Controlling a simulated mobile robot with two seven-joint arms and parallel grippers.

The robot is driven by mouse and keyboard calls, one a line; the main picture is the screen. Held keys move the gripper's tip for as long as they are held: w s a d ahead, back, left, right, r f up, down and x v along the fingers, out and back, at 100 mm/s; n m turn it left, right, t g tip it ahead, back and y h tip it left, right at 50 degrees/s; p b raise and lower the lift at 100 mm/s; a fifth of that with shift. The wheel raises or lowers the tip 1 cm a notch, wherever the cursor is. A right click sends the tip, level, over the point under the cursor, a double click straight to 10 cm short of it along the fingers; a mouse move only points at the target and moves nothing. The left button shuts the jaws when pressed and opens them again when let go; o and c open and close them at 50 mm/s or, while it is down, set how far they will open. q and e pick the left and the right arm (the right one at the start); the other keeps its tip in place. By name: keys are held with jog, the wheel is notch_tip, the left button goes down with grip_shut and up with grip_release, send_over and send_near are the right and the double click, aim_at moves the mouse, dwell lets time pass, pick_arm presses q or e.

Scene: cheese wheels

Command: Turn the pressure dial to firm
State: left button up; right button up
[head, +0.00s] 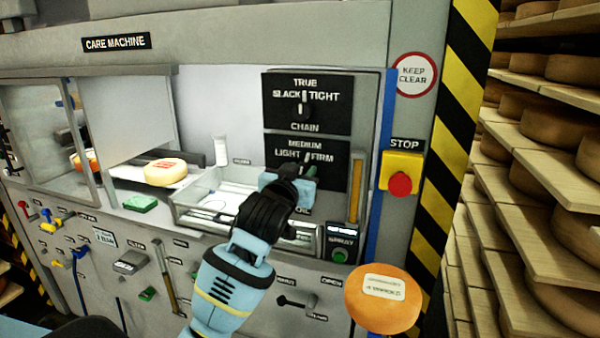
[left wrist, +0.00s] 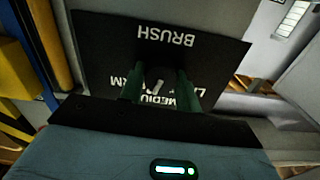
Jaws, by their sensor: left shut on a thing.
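The pressure dial is a small grey knob on a black panel (head: 283,153) marked LIGHT, MEDIUM and FIRM. The dial (left wrist: 157,86) shows in the left wrist view between two dark green fingers, with the lettering upside down. My left gripper (head: 309,168) reaches up to this panel from below, and its fingers (left wrist: 158,90) are shut on the dial. In the head view the pale pointer seems to lean a little right of MEDIUM, toward FIRM, but its exact setting is hard to tell. The gripper hides the panel's lower part. My right gripper is not in view.
A second dial panel (head: 307,103) marked SLACK, TRUE and TIGHT sits above. A red stop button (head: 400,183) is to the right. An orange cheese wheel (head: 383,299) is at lower right. A tray (head: 185,213) and another cheese (head: 166,172) are to the left.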

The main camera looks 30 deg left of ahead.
pick_arm(q)
jog(key=m, duration=0.5)
jog(key=shift+m, duration=0.4)
dwell(0.4)
jog(key=o, duration=1)
jog(key=shift+c, duration=0.2)
jog(key=v, duration=0.7)
jog(key=shift+s+d, duration=0.15)
jog(key=shift+s, duration=0.25)
